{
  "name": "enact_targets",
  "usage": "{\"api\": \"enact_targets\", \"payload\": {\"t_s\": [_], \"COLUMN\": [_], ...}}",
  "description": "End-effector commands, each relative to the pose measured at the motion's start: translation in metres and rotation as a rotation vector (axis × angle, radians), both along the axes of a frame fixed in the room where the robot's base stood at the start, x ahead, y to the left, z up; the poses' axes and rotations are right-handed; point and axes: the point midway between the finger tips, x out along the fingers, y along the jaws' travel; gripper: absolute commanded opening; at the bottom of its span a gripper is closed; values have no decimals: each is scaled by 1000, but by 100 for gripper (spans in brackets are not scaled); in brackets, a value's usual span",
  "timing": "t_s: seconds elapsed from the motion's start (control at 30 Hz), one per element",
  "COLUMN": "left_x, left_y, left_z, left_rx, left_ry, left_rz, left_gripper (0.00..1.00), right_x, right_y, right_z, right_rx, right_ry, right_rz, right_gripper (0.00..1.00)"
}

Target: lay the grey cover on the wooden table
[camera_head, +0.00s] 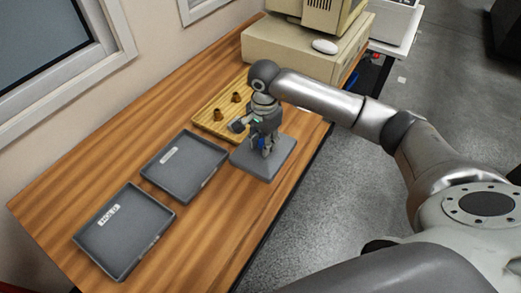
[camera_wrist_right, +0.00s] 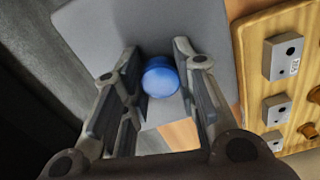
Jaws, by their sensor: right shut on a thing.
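The grey cover (camera_head: 278,163) is a flat square plate with a blue knob (camera_wrist_right: 160,78). My right gripper (camera_head: 264,142) is over it, and its two fingers (camera_wrist_right: 160,85) are shut on the blue knob in the wrist view. The cover is about level, at the front edge of the wooden table (camera_head: 205,215), right of the nearer grey trays. Part of it lies past the table edge over the floor. I cannot tell whether its underside touches the table. My left gripper is not in view.
Two grey labelled trays, a middle one (camera_head: 186,178) and a near one (camera_head: 137,245), lie on the table. A wooden board (camera_head: 207,117) with brown pegs and small grey blocks (camera_wrist_right: 284,57) is beside the cover.

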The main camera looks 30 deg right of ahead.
Motion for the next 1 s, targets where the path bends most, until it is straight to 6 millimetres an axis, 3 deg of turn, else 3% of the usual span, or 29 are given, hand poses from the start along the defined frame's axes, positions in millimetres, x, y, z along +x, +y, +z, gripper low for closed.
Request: {"api": "enact_targets", "payload": {"t_s": [0.2, 0.4, 0.73, 0.77, 0.9, 1.0], "left_x": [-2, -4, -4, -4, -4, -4], "left_y": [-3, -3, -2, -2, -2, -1], "left_z": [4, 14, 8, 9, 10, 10], "left_rx": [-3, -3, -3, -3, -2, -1], "left_ry": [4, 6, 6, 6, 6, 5], "left_rz": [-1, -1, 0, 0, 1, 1], "left_gripper": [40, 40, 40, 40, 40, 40], "right_x": [-2, -1, 0, -1, -1, -1], "right_y": [12, 10, 10, 10, 10, 10], "right_z": [-14, -40, -46, -45, -44, -44], "right_rx": [1, 0, 0, 0, 0, 0], "right_ry": [3, 2, -1, 0, 0, 0], "right_rz": [2, 0, 1, 1, 1, 1], "right_gripper": [2, 2, 2, 30, 48, 49]}}
